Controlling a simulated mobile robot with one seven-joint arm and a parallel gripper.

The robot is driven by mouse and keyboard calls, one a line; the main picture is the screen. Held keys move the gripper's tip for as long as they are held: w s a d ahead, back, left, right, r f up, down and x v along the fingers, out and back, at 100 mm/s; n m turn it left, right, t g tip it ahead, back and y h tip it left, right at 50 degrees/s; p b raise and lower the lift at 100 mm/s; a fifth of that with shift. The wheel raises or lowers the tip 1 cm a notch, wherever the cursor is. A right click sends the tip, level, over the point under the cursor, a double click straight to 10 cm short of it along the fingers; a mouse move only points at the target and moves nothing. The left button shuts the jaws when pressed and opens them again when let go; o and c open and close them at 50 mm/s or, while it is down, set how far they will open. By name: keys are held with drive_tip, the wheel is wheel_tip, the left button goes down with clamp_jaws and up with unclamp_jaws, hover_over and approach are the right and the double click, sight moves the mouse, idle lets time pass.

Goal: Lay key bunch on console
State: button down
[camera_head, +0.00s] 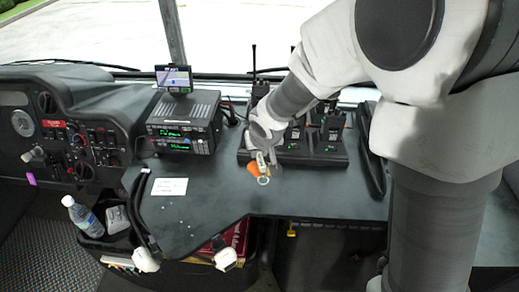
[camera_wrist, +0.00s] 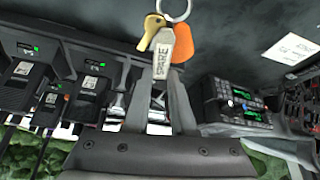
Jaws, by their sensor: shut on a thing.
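The key bunch (camera_head: 254,168) has a metal ring, a brass key, an orange fob and a pale tag reading SPARE. It also shows at the top of the wrist view (camera_wrist: 163,55). My gripper (camera_head: 266,153) is shut on the key bunch, with the tag between its fingers (camera_wrist: 160,92). The bunch is over the dark console (camera_head: 220,195), near the front of the radio charger. I cannot tell whether it touches the surface. My fingers hide part of the tag.
A charger rack (camera_head: 318,156) with several handheld radios stands right behind the keys. A radio unit (camera_head: 184,128) with a small screen is at left. A white card (camera_head: 170,187) lies on the console. A water bottle (camera_head: 80,214) stands at lower left. The console's middle is mostly clear.

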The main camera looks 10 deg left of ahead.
drive_tip(key=shift+f+b, duration=3.3)
drive_tip(key=shift+f, duration=0.55)
drive_tip(key=c, duration=0.7)
unclamp_jaws()
drive_tip(key=shift+r+p, duration=1.15)
drive_tip(key=shift+r, duration=0.3)
drive_tip(key=shift+r+p, duration=2.65)
drive_tip(key=shift+r, duration=0.85)
